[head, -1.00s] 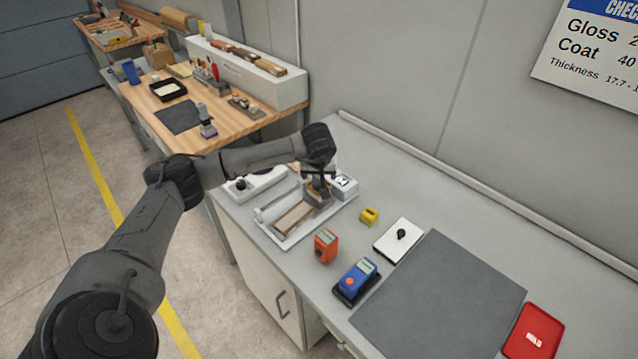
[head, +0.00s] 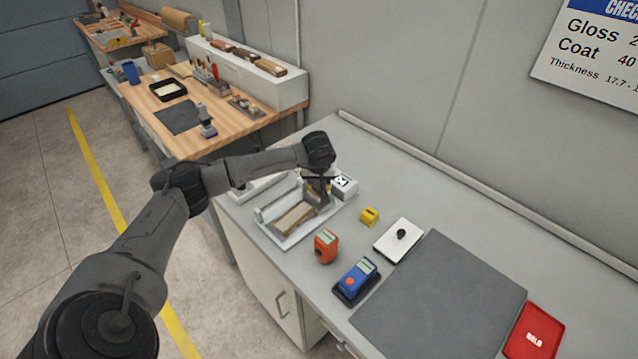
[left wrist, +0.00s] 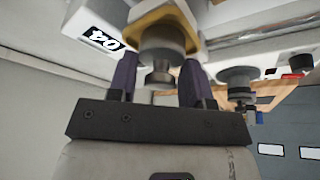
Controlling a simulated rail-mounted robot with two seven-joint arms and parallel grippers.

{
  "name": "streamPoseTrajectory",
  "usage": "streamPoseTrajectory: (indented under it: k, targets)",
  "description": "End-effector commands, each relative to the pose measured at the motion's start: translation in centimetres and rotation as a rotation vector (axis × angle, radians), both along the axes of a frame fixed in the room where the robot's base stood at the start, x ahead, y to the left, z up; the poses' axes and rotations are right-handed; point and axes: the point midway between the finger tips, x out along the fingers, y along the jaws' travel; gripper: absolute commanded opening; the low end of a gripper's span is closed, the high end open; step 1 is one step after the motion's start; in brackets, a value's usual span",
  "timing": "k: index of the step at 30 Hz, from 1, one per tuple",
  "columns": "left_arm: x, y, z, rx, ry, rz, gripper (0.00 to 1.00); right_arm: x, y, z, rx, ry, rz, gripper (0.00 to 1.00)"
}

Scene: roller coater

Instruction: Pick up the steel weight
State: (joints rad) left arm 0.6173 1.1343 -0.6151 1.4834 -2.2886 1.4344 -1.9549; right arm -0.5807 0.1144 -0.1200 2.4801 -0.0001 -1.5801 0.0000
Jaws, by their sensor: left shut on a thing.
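The steel weight (left wrist: 160,50) shows in the left wrist view as a grey metal cylinder with a small knob, set against a yellowish plate. My left gripper (left wrist: 158,88) has its two dark fingers on either side of the knob and is shut on it. In the head view my left gripper (head: 317,178) is over the back right of the white tray-like coater (head: 283,236), and the weight is mostly hidden beneath it. I cannot tell whether the weight still touches what is under it. My right gripper is not in view.
A white box with a black label (head: 344,186) stands close right of the gripper. A yellow block (head: 369,216), orange meter (head: 326,246), blue meter (head: 357,281), white plate with black knob (head: 398,240), grey mat (head: 440,300) and red HOLD tray (head: 534,331) lie farther right.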

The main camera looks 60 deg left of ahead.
Motion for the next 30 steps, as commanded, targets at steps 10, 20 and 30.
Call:
streamPoseTrajectory:
  k: [10, 20, 30]
  targets:
    - [0.0, 0.0, 0.1, 0.000, -0.002, 0.001, 0.12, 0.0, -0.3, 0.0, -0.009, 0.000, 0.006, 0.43]
    - [0.1, 0.0, 1.4, 0.000, -0.005, -0.001, 0.12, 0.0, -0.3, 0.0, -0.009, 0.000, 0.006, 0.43]
    - [2.4, -2.8, 6.3, -0.004, -0.008, -0.003, 0.12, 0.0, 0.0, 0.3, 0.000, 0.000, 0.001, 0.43]
